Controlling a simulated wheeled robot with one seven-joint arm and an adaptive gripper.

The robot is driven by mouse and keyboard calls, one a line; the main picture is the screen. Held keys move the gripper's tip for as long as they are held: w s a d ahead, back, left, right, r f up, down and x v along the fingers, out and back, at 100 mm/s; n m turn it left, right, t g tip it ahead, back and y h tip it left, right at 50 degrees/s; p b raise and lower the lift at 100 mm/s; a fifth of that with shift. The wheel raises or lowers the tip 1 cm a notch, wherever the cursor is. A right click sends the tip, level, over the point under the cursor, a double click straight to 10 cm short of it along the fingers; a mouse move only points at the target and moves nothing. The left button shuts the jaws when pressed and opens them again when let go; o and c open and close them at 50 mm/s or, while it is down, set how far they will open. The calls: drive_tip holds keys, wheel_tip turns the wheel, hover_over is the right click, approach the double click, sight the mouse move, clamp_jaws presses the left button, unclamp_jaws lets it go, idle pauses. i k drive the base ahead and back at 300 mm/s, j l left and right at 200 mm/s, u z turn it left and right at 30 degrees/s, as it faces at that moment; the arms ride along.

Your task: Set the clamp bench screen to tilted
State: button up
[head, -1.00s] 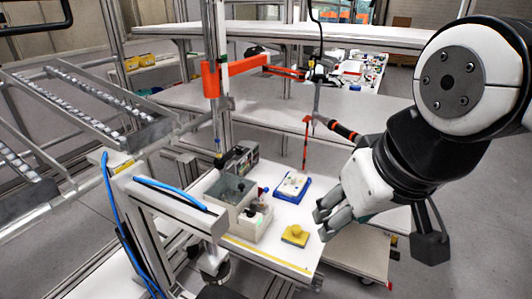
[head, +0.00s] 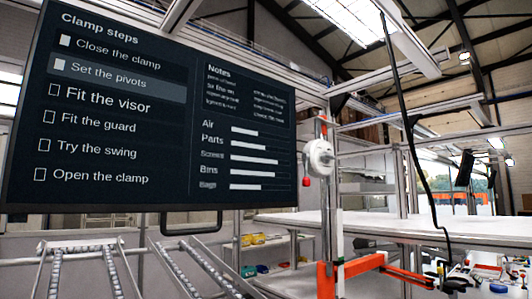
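The clamp bench screen (head: 150,108) is a large dark monitor filling the upper left of the head view. It shows "Clamp steps" with several lines, the "Set the pivots" line highlighted, and notes and bars on its right side. A dark loop handle (head: 190,222) hangs below its lower edge. I cannot tell its tilt setting from this view. My gripper is not in view now.
A white round fitting (head: 318,158) sits on the upright post right of the screen. An orange arm (head: 362,264) reaches right from that post. Roller rails (head: 85,262) lie below the screen. White shelves (head: 390,224) and a hanging black cable (head: 412,130) are at right.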

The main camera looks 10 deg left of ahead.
sight(111, 115)
drive_tip(key=i+l+u, duration=0.1)
drive_tip(key=u, duration=0.25)
drive_tip(key=l+u, duration=0.1)
drive_tip(key=u, duration=0.2)
drive_tip(key=i+l+u, duration=0.1)
drive_tip(key=u, duration=0.25)
